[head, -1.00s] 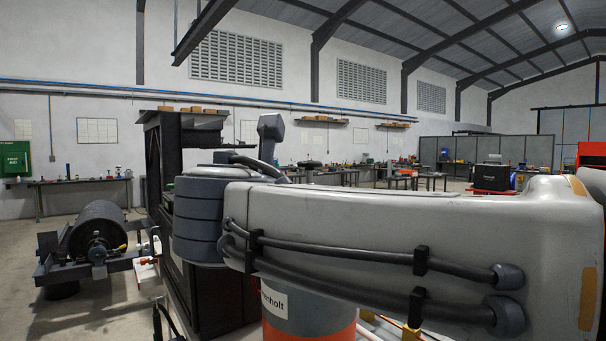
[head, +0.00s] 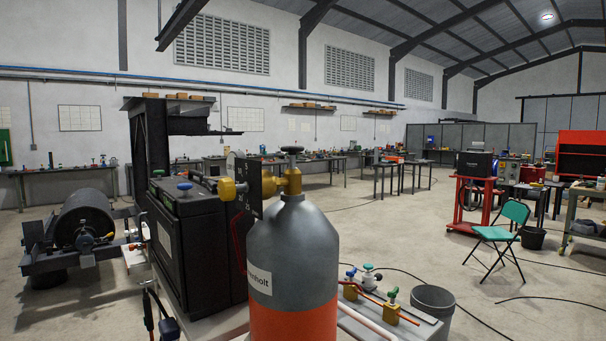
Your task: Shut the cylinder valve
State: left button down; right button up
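A gas cylinder (head: 293,262), grey on top and orange-red below, stands upright close in front of me in the head view. Its cylinder valve (head: 291,182) is a brass body on the neck, topped by a dark round handwheel (head: 291,150). A brass fitting (head: 228,189) sticks out to the left, past a dark marked plate (head: 249,188). I cannot tell from the handwheel whether the valve is open or shut. Neither gripper is in view, and nothing touches the valve.
A black cabinet machine (head: 190,240) stands just left of the cylinder, with a roller on a frame (head: 85,222) farther left. A low board with small valves (head: 385,312) and a grey bucket (head: 433,305) lie right. A green chair (head: 500,232) stands on open floor.

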aim_at(293, 150)
jog(key=z, duration=0.4)
jog(key=k, duration=0.5)
jog(key=z, duration=0.75)
jog(key=i, duration=1.4)
jog(key=u, duration=0.85)
